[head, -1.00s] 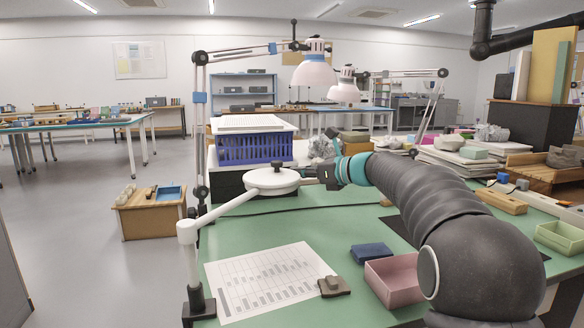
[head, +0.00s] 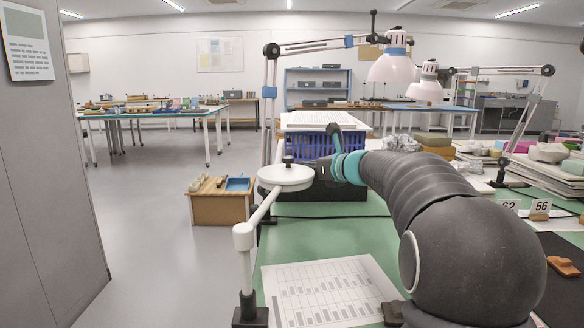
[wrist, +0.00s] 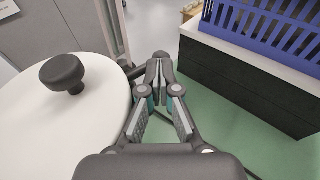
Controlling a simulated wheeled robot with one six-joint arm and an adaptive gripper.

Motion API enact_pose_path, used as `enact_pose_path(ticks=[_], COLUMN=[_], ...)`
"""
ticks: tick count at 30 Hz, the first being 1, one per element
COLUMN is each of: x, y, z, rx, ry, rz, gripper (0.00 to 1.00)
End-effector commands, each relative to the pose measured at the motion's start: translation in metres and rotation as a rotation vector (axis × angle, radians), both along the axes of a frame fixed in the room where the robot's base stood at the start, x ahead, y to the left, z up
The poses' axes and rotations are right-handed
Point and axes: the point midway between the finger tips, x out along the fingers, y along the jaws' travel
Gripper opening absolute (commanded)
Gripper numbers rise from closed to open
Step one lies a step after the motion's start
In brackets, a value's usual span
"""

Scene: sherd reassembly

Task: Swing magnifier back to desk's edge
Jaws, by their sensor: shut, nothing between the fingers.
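The magnifier has a round white head (head: 285,179) with a dark knob on top. Its white jointed arm (head: 262,208) runs down to a dark clamp (head: 249,312) at the desk's left edge. The head is over or close to that left edge. In the wrist view the white disc (wrist: 55,115) with its black knob fills the left side. My gripper (wrist: 158,62) is shut and empty just right of the disc's rim; I cannot tell whether they touch. In the head view my gripper (head: 318,168) is partly hidden beside the magnifier head.
A blue crate (head: 308,146) on a dark box stands behind the magnifier. A lamp post (head: 270,100) rises at the desk's left edge. A printed sheet (head: 325,290) lies on the green desk top. A wooden box (head: 220,207) stands left of the desk, with open floor around it.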

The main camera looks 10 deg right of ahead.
Motion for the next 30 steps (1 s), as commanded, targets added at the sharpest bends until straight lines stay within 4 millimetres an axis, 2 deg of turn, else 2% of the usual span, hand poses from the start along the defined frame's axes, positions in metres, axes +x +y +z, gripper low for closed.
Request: enact_pose_path(ticks=[20, 26, 30], x=[-0.002, -0.011, -0.023], y=[-0.011, -0.036, -0.062], z=[0.002, 0.010, 0.013], rx=[0.000, 0.001, -0.002], ry=[0.000, 0.000, -0.001], rz=[-0.012, -0.010, -0.010], gripper=[0.00, 0.00, 0.00])
